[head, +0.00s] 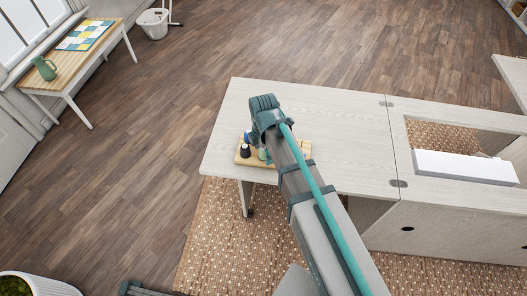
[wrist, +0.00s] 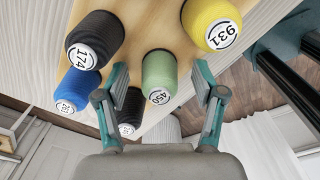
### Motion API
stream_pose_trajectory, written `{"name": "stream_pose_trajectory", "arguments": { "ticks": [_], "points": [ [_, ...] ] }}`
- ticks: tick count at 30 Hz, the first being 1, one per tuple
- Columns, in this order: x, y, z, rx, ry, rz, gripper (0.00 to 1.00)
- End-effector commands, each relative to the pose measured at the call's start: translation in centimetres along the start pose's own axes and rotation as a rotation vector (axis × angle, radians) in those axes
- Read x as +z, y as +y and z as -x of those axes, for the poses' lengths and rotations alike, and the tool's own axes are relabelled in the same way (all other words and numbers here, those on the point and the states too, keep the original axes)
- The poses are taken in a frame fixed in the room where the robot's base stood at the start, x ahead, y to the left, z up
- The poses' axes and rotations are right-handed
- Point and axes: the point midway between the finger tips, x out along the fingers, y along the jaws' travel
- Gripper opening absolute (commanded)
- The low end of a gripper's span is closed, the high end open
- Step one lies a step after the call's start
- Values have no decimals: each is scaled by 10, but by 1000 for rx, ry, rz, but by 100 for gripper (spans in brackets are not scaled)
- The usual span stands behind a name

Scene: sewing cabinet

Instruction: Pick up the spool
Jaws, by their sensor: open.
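Several spools stand on a wooden board (head: 305,148) on the pale table. In the wrist view a green spool (wrist: 159,72), labelled 450, stands between the fingertips of my gripper (wrist: 160,85). My gripper is open, and a gap shows on each side of this spool. Left of it are a black spool (wrist: 95,35) labelled 174, a blue spool (wrist: 75,85) and another dark spool (wrist: 131,105), partly behind the left finger. A yellow spool (wrist: 210,18), labelled 931, is at the upper right. In the head view my arm hides much of the board.
The pale cabinet table (head: 345,115) is clear to the right of the board. A white box-shaped item (head: 465,166) lies by the opening at the right. A side table (head: 75,70) with a green jug (head: 45,69) stands far left.

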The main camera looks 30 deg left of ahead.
Motion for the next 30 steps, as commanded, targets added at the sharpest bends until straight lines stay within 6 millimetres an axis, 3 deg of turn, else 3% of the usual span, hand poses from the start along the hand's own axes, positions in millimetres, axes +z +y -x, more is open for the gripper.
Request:
{"name": "stream_pose_trajectory", "arguments": {
  "ticks": [7, 16, 30],
  "points": [
    [0, 0, -1, 1, 0, 0, 69],
    [0, 0, -1, 1, 0, 0, 20],
    [0, 0, 3, 1, 0, 0, 19]
  ]
}}
